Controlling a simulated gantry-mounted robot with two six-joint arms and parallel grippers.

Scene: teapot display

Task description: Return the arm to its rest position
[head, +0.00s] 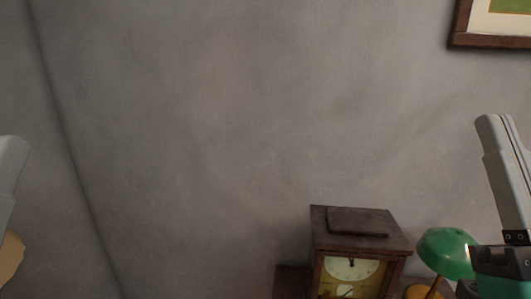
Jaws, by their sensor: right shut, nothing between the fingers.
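My right gripper (497,122) is at the right edge. Its grey fingers point up, pressed together with nothing between them. Its dark base (500,262) is cut off by the frame edge and overlaps the right side of a green lamp in the picture. At the left edge a grey rounded part of my left arm (10,172) shows; the rest is outside the frame, so I cannot see how its fingers stand. No teapot is in view.
A dark wooden clock (362,237) with a pale dial stands at the bottom, right of centre. The green-shaded lamp (443,253) stands right of it. A framed picture (488,41) hangs at top right. A tan object (9,256) shows at lower left. The wall's middle is bare.

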